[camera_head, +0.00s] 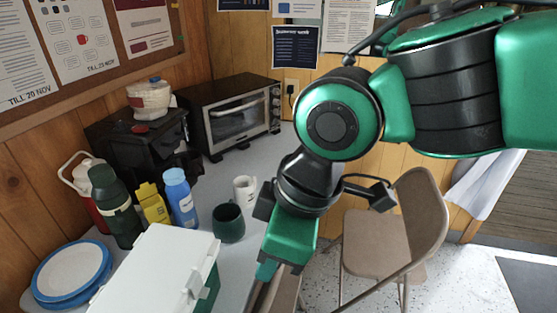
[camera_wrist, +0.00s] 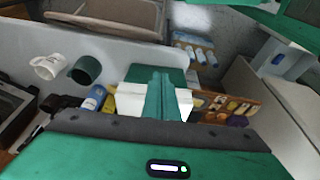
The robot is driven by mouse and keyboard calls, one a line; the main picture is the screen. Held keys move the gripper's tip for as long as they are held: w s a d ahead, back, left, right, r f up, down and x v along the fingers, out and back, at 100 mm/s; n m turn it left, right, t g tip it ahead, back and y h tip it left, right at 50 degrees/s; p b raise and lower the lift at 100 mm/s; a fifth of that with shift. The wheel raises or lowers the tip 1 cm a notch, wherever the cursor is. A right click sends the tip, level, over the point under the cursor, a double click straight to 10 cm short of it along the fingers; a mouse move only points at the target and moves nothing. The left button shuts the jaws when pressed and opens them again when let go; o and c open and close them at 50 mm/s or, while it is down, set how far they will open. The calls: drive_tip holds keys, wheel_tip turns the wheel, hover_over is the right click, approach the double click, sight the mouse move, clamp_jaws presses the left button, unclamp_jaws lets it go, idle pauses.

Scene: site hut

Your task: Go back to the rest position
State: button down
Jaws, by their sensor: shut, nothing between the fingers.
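My gripper (camera_head: 266,271) hangs from my green and black arm beside the counter's front edge, to the right of the white-lidded green cooler (camera_head: 150,272). Its fingers are shut with nothing between them. In the wrist view the closed green fingers (camera_wrist: 158,82) stand in the middle, in front of the cooler's white and green surfaces. No marker for a rest position shows.
A dark green mug (camera_head: 229,224), a white mug (camera_head: 245,190) and a blue bottle (camera_head: 180,198) stand on the counter left of my gripper. A toaster oven (camera_head: 232,112) is behind. A folding chair (camera_head: 392,233) stands on the floor at right.

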drive_tip(key=w+d+f+m+h, duration=0.1)
drive_tip(key=w+d+m, duration=0.4)
drive_tip(key=d, duration=0.6)
drive_tip(key=w+d+f+m+h, duration=0.15)
drive_tip(key=w+d+m, duration=0.35)
drive_tip(key=d, duration=0.6)
drive_tip(key=s+d+f+m, duration=0.2)
drive_tip(key=s+d+m, duration=0.3)
drive_tip(key=d, duration=0.5)
drive_tip(key=s+d+f+m, duration=0.2)
drive_tip(key=s+d+m, duration=0.3)
drive_tip(key=d, duration=0.6)
drive_tip(key=shift+d+m+g+h, duration=0.25)
drive_tip(key=shift+m+g+h, duration=0.15)
drive_tip(key=shift+m, duration=0.8)
drive_tip(key=shift+w+f, duration=0.1)
